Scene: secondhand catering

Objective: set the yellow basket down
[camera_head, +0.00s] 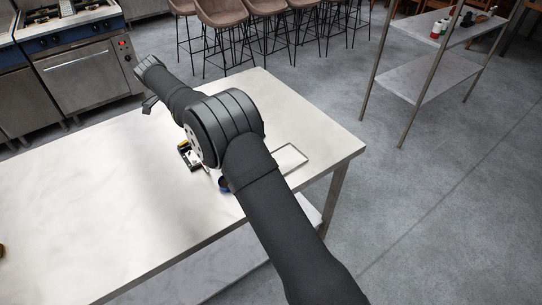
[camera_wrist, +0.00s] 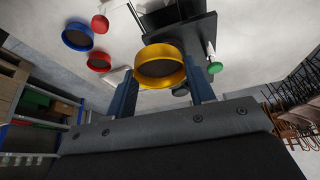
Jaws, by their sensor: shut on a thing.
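The yellow basket (camera_wrist: 160,80) is a round, shallow yellow ring with a dark inside, seen in the wrist view. It sits between the two fingers of my gripper (camera_wrist: 162,88), which is shut on it. From this view I cannot tell whether its underside touches anything. My arm hides much of that area, and I cannot make out the gripper's fingertips there.
In the wrist view, a blue round piece (camera_wrist: 77,33), a red one (camera_wrist: 98,62) and a green one (camera_wrist: 215,68) lie around a black object (camera_wrist: 180,32). In the head view a flat tray (camera_head: 291,157) lies near the worktop's right end. The worktop's left part is largely clear.

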